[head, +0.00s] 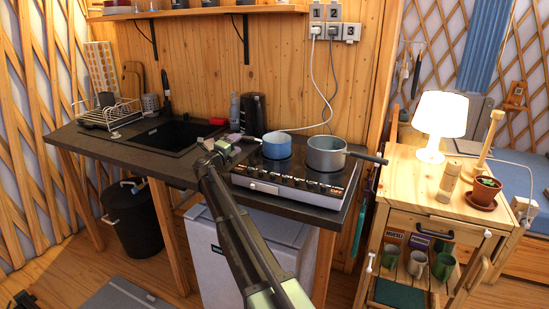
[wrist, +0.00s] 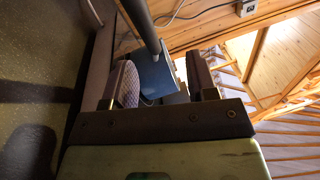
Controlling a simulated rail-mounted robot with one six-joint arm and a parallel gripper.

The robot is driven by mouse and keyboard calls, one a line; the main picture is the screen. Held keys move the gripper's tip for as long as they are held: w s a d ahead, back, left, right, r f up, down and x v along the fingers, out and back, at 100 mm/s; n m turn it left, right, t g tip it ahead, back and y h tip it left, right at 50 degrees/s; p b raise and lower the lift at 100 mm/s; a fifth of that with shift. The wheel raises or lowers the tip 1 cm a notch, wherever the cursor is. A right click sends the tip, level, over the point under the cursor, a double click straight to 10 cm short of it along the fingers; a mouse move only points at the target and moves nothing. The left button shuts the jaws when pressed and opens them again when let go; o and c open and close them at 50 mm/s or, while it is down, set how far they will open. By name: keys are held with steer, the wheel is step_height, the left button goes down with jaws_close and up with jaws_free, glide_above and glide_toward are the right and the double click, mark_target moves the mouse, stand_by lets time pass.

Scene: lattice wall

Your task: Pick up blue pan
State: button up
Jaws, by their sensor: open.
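The blue pan (head: 277,145) stands upright on the left part of the hob (head: 290,188). A dark handle runs from its left side toward my gripper (head: 224,146). My gripper is over the counter, left of the blue pan, with its jaws apart. In the wrist view the two fingers (wrist: 164,78) show with a gap between them. The blue pan's side (wrist: 156,76) and its dark handle (wrist: 141,24) appear in or beyond that gap. I cannot tell whether the handle lies between the fingertips. No contact is visible.
A grey pan (head: 326,153) stands right beside the blue one, its handle pointing right. A dark kettle (head: 253,113) is behind, near the wall. A sink (head: 172,136) and dish rack (head: 107,113) are left. A lamp (head: 440,117) stands on the wooden cart at right.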

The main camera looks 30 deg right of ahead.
mark_target(247, 138)
steer(key=x, duration=0.5)
steer(key=f+p+x, duration=0.1)
steer(key=x, duration=0.1)
steer(key=shift+w+d+f, duration=0.1)
steer(key=shift+w+d, duration=0.05)
steer(key=shift+d, duration=0.05)
jaws_close()
